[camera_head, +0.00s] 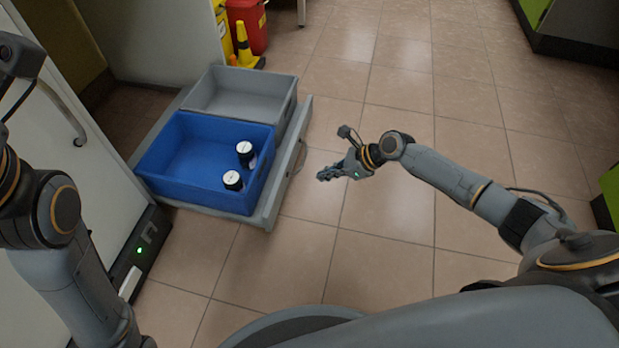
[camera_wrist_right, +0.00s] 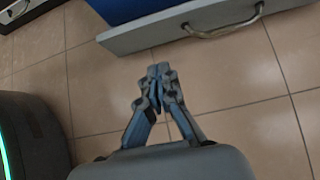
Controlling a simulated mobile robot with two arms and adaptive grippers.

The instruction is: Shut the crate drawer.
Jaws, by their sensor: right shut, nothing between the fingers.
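The crate drawer (camera_head: 266,212) is pulled out from the white cabinet on the left in the head view. It holds a blue crate (camera_head: 190,196) in front and a grey crate (camera_head: 232,112) behind. The drawer's front panel also shows at the top of the right wrist view (camera_wrist_right: 160,33), with its curved handle (camera_wrist_right: 228,28). My right gripper (camera_head: 322,174) is shut and empty, just right of the drawer front and apart from it. It also shows shut in the right wrist view (camera_wrist_right: 158,75). My left arm is at the left edge; its gripper is out of frame.
Two bottles with white lids (camera_head: 232,180) stand in the blue crate. A white cabinet door (camera_head: 60,130) stands left of the drawer. A yellow cone (camera_head: 244,48) and a red bin (camera_head: 250,22) stand behind it. The tiled floor to the right is clear.

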